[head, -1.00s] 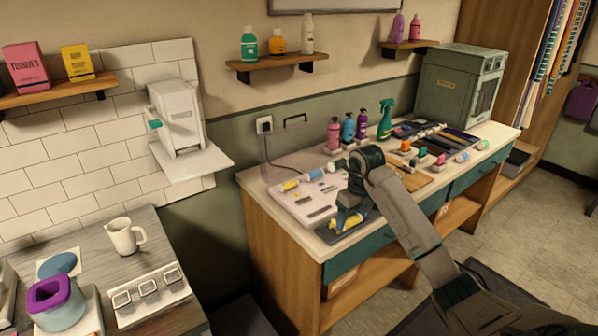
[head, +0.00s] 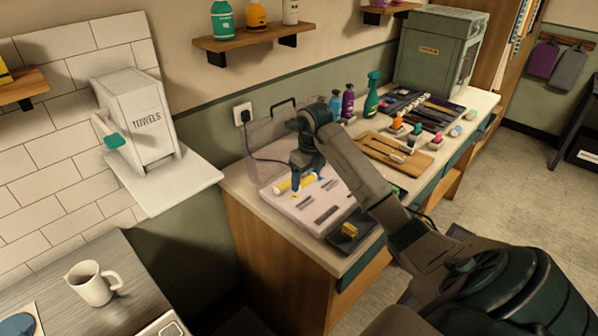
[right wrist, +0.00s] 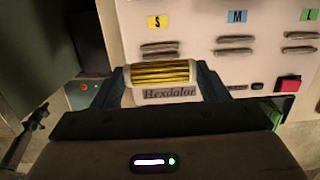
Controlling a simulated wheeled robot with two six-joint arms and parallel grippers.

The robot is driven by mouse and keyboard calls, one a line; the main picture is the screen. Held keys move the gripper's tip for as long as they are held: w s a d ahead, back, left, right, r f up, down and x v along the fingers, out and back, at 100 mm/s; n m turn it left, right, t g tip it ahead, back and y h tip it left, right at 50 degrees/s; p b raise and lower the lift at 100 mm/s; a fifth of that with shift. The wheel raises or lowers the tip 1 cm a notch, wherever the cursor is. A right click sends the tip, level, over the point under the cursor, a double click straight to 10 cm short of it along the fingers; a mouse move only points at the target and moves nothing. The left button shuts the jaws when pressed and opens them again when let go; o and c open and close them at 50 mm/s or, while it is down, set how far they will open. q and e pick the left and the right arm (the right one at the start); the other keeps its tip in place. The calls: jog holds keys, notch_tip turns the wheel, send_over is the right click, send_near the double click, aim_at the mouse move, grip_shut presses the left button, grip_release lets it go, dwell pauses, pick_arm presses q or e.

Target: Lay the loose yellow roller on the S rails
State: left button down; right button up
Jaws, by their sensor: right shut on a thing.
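My right gripper (head: 298,184) is over the left part of the pale roller case (head: 318,222). In the right wrist view, its jaws (right wrist: 163,76) are shut on the yellow roller (right wrist: 160,72), which has a ribbed yellow middle and pale ends. The roller lies crosswise between the fingers. The S rails (right wrist: 158,48) show just beyond it, below the yellow S label (right wrist: 157,21). The roller appears held apart from them; its exact height is unclear. My left gripper is out of view.
The blue M label (right wrist: 237,17) and green L label (right wrist: 310,15) mark neighbouring rails. A red button (right wrist: 289,86) is at the right. A dark tray (head: 362,240) with a yellow-and-black item is beside the case. A wooden board (head: 420,162) lies farther right.

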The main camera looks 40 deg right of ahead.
notch_tip(320, 180, down, 2)
jog(key=shift+f+b, duration=0.1)
jog(key=shift+b, duration=0.5)
notch_tip(320, 180, down, 3)
jog(key=shift+f+b, duration=0.1)
jog(key=shift+b, duration=0.95)
jog(key=shift+f, duration=0.25)
jog(key=shift+f+b, duration=0.25)
jog(key=shift+b, duration=0.05)
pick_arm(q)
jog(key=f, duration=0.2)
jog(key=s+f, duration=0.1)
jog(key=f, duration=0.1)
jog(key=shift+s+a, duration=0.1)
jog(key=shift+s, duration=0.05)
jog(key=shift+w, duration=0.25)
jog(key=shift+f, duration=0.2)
pick_arm(e)
jog(key=shift+f, duration=0.15)
